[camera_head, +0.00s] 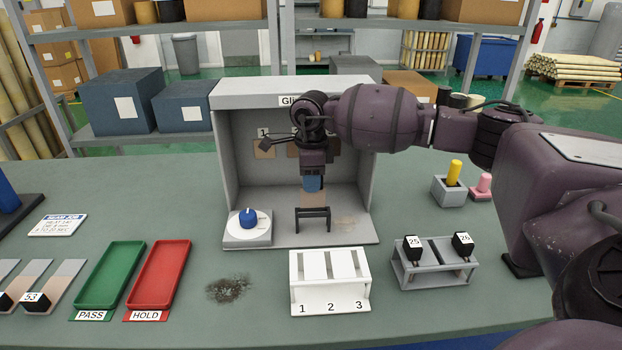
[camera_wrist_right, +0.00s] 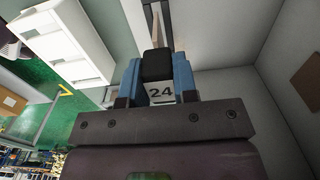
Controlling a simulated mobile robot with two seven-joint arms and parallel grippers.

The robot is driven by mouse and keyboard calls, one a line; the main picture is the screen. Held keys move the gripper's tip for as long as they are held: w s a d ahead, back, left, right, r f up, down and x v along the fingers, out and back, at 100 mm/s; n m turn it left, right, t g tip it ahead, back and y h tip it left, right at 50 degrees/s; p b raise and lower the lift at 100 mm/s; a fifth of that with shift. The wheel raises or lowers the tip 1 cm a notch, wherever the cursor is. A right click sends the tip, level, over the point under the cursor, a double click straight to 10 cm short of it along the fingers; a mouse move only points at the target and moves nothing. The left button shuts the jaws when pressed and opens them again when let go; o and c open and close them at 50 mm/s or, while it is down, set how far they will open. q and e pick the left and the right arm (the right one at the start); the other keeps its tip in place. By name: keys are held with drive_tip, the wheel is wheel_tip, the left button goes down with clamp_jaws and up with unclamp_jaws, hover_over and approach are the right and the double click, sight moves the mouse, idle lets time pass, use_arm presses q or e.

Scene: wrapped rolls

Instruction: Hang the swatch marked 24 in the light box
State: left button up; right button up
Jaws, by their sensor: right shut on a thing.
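My right gripper (camera_head: 312,186) is shut on the swatch marked 24 inside the light box (camera_head: 226,150). In the right wrist view the black clip of swatch 24 (camera_wrist_right: 159,66) sits between the blue fingertips (camera_wrist_right: 157,80), its white label facing the camera. The swatch's tan strip (camera_head: 312,199) hangs below the fingers in the head view. It is just above or behind a small black stand (camera_head: 312,213) on the box floor; I cannot tell whether they touch. Brown samples (camera_head: 263,149) are on the box's back wall, partly hidden by my arm. My left gripper is not in view.
A white dial unit with a blue knob (camera_head: 248,219) stands at the box's left front. In front are a white rack numbered 1 to 3 (camera_head: 330,293) and a grey rack (camera_head: 432,274) holding swatches 25 and 26. Green PASS (camera_head: 110,275) and red HOLD (camera_head: 159,275) trays lie left.

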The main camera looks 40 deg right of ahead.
sight(311, 207)
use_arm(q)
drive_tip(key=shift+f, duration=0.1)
use_arm(e)
drive_tip(key=shift+f, duration=0.1)
idle(0.5)
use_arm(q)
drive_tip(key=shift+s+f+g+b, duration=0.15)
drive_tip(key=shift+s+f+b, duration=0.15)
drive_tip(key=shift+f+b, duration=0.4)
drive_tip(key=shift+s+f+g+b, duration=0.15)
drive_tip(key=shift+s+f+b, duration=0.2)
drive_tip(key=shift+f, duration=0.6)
use_arm(e)
drive_tip(key=shift+f, duration=3.25)
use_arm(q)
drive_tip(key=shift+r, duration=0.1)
use_arm(e)
drive_tip(key=o, duration=1)
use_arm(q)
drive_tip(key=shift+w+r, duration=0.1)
